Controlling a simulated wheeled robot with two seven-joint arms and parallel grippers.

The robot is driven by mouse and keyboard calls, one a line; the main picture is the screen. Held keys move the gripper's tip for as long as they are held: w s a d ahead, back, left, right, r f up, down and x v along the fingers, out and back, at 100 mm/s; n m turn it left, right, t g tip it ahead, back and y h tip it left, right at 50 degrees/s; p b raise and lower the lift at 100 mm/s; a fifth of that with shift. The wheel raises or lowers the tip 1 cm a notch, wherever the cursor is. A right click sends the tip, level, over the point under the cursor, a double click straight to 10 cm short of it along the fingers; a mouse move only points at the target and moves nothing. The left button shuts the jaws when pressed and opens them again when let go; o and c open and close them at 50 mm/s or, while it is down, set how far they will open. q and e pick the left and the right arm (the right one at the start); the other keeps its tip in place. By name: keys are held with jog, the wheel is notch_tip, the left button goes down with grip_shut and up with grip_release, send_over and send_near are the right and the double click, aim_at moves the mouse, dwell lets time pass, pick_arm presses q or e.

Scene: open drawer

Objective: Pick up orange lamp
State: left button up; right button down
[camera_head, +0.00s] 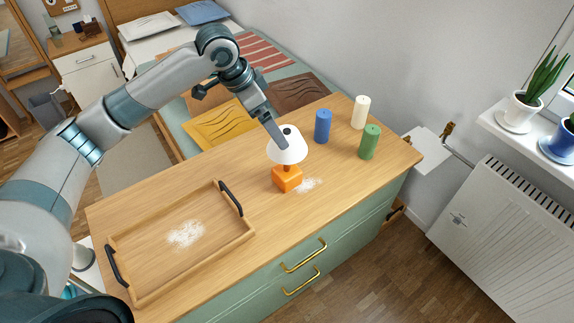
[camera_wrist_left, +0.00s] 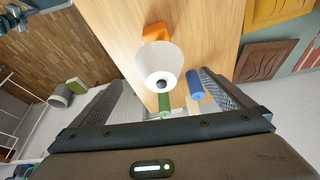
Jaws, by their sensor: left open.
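The orange lamp (camera_head: 287,178) has a cube-shaped orange base and a white shade (camera_head: 287,150). It stands upright on the wooden top of a green drawer cabinet (camera_head: 325,205). My left gripper (camera_head: 278,138) is at the lamp's shade, coming in from the upper left. In the left wrist view the open fingers (camera_wrist_left: 160,95) lie to either side of the white shade (camera_wrist_left: 160,62), with the orange base (camera_wrist_left: 156,32) beyond it. I cannot tell whether a finger touches the shade. My right gripper does not show.
Blue (camera_head: 322,125), white (camera_head: 360,112) and green (camera_head: 369,142) candles stand right of the lamp. A wooden tray (camera_head: 150,283) with black handles lies at the left of the top. White powder patches (camera_head: 308,184) lie by the lamp and in the tray. A bed (camera_head: 245,55) is behind.

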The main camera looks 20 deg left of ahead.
aim_at(287, 159)
pick_arm(q)
jog(key=p+x, duration=0.1)
jog(key=x, duration=0.6)
jog(key=shift+f, duration=0.1)
jog(key=shift+w+d+f+p, duration=0.15)
jog(key=shift+f+p, duration=0.15)
jog(key=shift+f, duration=0.3)
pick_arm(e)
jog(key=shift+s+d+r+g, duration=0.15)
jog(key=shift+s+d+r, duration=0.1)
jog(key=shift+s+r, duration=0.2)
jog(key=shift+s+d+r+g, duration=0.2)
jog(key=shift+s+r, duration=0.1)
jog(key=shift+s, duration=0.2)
pick_arm(q)
jog(key=shift+f, duration=0.1)
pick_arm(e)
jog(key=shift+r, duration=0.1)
pick_arm(q)
jog(key=shift+w+d+f+p, duration=0.1)
jog(key=shift+d+f+p, duration=0.05)
jog(key=shift+f+p, duration=0.15)
jog(key=p+x, duration=0.1)
jog(key=x, duration=0.2)
jog(key=shift+w+d+f+p, duration=0.1)
jog(key=shift+w+f+p, duration=0.15)
jog(key=shift+f, duration=0.35)
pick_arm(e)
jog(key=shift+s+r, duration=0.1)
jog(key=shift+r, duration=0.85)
